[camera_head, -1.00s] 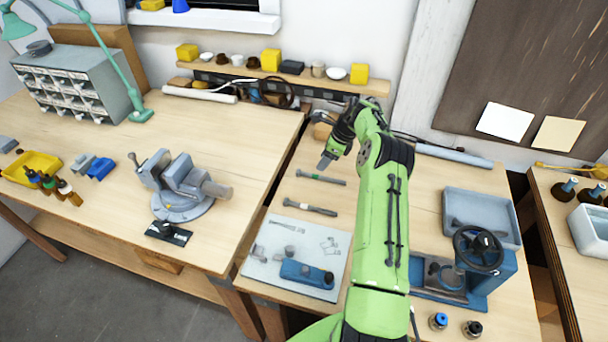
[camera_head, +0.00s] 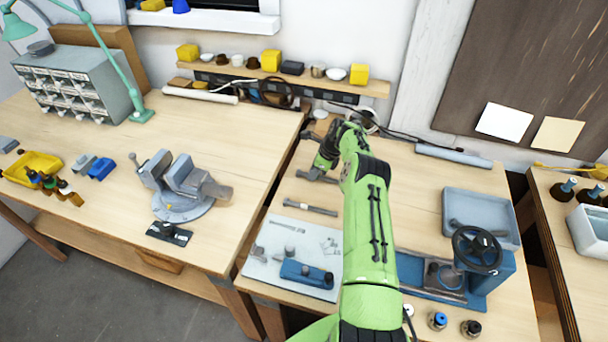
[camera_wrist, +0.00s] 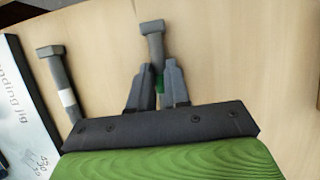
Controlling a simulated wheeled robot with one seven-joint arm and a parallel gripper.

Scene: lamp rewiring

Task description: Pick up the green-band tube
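The green-band tube (camera_wrist: 153,45) lies flat on the bench, a grey tube with a wider head. In the wrist view my gripper (camera_wrist: 157,72) has one finger on each side of its shaft, and part of the green band shows between them. Whether the fingers touch the tube is unclear. In the head view my gripper (camera_head: 322,172) is low over this tube and hides most of it; its left end (camera_head: 301,174) shows. A similar tube with a white band (camera_head: 310,207) lies nearer the front; it also shows left in the wrist view (camera_wrist: 58,72).
A jig board (camera_head: 325,236) with a blue block (camera_head: 306,274) lies in front of the tubes. A grey tray (camera_head: 452,205) and a blue press (camera_head: 490,275) stand on the right. A vise (camera_head: 180,188) stands on the left bench. A shelf (camera_head: 225,75) runs behind.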

